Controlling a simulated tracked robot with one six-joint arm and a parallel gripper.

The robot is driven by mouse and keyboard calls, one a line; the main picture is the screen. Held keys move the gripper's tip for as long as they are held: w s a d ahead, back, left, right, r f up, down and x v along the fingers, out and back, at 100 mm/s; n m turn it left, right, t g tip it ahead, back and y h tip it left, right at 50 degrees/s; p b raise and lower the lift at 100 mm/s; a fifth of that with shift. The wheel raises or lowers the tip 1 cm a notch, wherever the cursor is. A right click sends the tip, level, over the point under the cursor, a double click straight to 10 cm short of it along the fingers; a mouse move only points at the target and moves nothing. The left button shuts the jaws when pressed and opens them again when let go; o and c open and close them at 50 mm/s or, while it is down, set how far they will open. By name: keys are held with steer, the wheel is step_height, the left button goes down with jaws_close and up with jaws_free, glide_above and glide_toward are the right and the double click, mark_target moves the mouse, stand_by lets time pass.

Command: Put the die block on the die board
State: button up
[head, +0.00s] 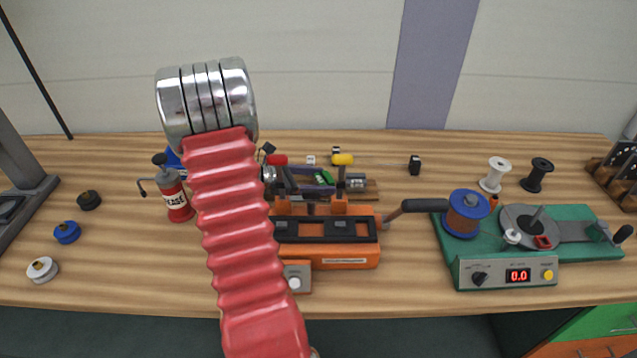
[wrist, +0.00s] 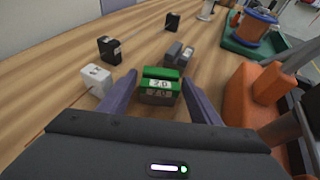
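A green block marked 2.0 (wrist: 160,87) lies between the two purple fingers of my gripper (wrist: 160,93) in the wrist view. The fingers stand apart, one on each side of it, close to its sides; I cannot tell whether they press on it or whether it is lifted. In the head view my gripper (head: 322,177) shows small behind the orange machine, largely hidden. Other small blocks stand on the table: a white one (wrist: 97,80), black ones and a grey one (wrist: 173,52).
The orange machine (head: 350,258) with its black lever stands in front of my gripper. A green winder (head: 580,215) with a blue spool stands at right. A dark wooden rack (head: 606,180) is at the far right. A red grease can (head: 178,203) stands at left.

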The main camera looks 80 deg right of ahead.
steer(key=shift+o, duration=0.3)
steer(key=shift+r, duration=0.15)
steer(key=v, duration=1.2)
stand_by(0.5)
